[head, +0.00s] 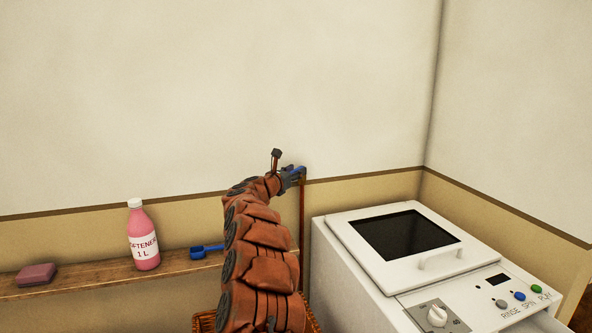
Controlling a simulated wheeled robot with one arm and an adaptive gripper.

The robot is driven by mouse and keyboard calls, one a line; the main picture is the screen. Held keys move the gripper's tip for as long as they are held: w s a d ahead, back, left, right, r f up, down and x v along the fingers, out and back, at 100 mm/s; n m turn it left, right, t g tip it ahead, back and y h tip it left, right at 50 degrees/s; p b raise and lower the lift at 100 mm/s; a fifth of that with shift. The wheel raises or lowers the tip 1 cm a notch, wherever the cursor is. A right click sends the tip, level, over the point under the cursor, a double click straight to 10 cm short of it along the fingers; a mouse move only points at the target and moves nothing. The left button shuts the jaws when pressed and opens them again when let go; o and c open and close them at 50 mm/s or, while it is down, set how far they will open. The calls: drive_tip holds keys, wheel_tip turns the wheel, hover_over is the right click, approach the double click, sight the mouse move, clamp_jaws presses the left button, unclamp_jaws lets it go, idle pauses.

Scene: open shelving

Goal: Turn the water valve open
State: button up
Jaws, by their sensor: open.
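A thin brown pipe (302,225) runs up the wall, left of the washing machine. A small blue part (299,169), apparently the water valve's handle, shows at its top. My gripper (292,178) is open at this blue part, at the far end of my arm. The fingers overlap the handle in the picture; I cannot tell if they touch it. My gripper and wrist hide most of the valve.
A white washing machine (325,255) stands at the right. A wooden shelf (95,280) at the left bears a pink softener bottle (143,240), a pink soap bar (36,275) and a blue scoop (205,250). A wicker basket (205,320) shows below my arm.

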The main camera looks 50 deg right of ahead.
drive_tip(key=shift+d, duration=0.3)
drive_tip(key=shift+c, duration=0.3)
clamp_jaws()
idle(0.3)
